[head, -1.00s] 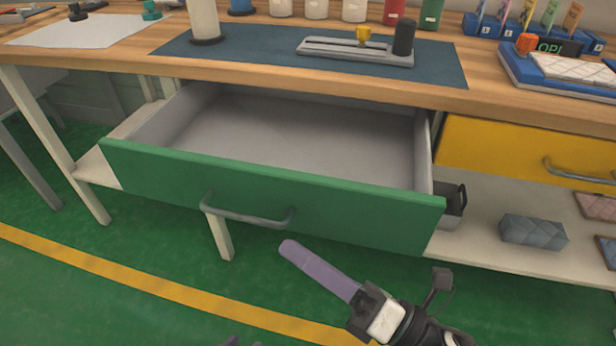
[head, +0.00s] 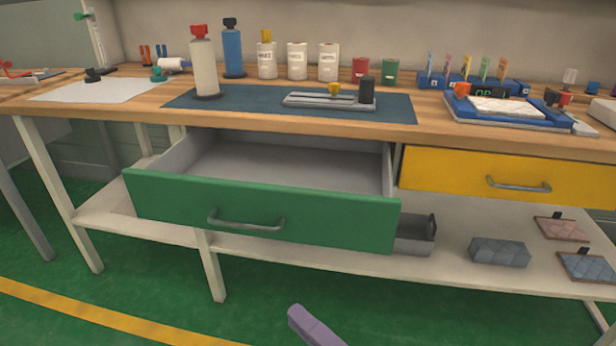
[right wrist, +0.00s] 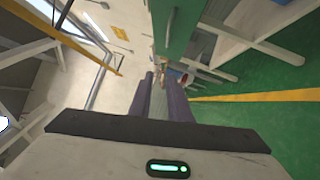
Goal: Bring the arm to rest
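My right gripper (head: 314,325) shows in the head view only as a purple finger at the bottom edge, below and in front of the open green drawer (head: 262,212). It touches nothing there. In the right wrist view its two purple fingers (right wrist: 164,82) stand apart with a narrow gap and no held object visible between them. The rest of the right arm is out of the head view. My left gripper is in neither view.
The green drawer juts from the wooden workbench (head: 140,118) and looks empty. A yellow drawer (head: 450,172) beside it is closed. Bottles and a blue mat (head: 240,100) are on top. A lower shelf (head: 350,250) holds a grey block (head: 499,252). The green floor in front is clear.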

